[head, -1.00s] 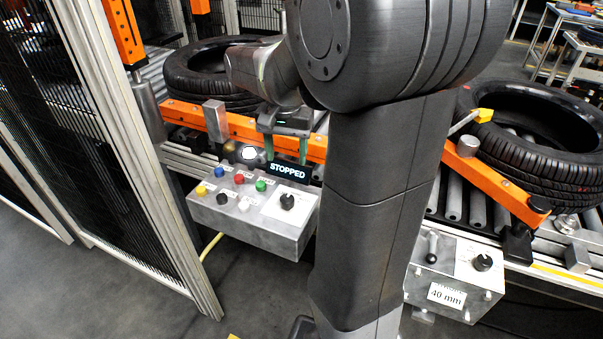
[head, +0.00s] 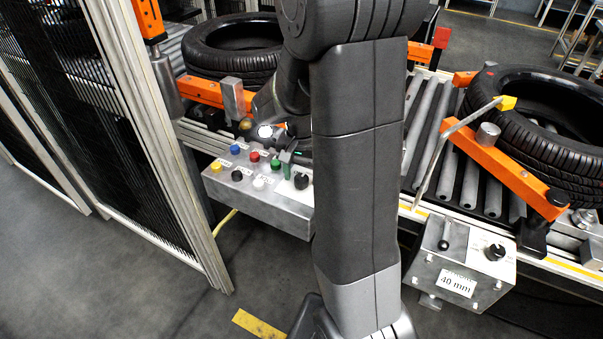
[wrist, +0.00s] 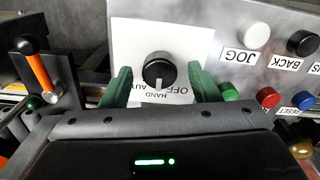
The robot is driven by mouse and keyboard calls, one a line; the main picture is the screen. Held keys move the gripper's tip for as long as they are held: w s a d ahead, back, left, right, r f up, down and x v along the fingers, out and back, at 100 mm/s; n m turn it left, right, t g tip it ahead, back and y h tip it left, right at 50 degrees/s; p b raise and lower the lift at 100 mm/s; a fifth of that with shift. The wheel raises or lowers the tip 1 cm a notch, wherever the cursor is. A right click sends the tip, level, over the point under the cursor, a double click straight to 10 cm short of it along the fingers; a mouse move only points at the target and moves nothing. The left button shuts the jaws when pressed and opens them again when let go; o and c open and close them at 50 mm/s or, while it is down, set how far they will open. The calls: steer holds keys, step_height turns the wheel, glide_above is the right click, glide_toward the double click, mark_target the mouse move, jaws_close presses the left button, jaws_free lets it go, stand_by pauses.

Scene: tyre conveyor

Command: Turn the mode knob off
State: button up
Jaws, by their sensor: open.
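The mode knob (wrist: 158,72) is black and round with a white pointer line, on a white plate marked OFF, HAND and AUTO. In the wrist view the line points down toward HAND. In the head view the knob (head: 301,181) is at the right of the grey button box (head: 262,204), partly hidden by my arm. My gripper (wrist: 160,76) is open, its green fingers on either side of the knob with a visible gap at each side. In the head view my gripper (head: 287,158) is just above the box, mostly hidden by my arm.
Several coloured buttons, including a green one (wrist: 229,90) and a red one (wrist: 268,97), sit close beside the knob. A second box (head: 460,268) marked 40 mm has a lever and another knob. Tyres (head: 545,125) lie on the roller conveyor behind. A mesh fence (head: 105,110) stands left.

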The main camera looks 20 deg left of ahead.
steer(key=c, duration=1)
steer(key=n, duration=0.4)
steer(key=shift+n, duration=2.4)
steer(key=shift+b, duration=0.3)
steer(key=o, duration=1)
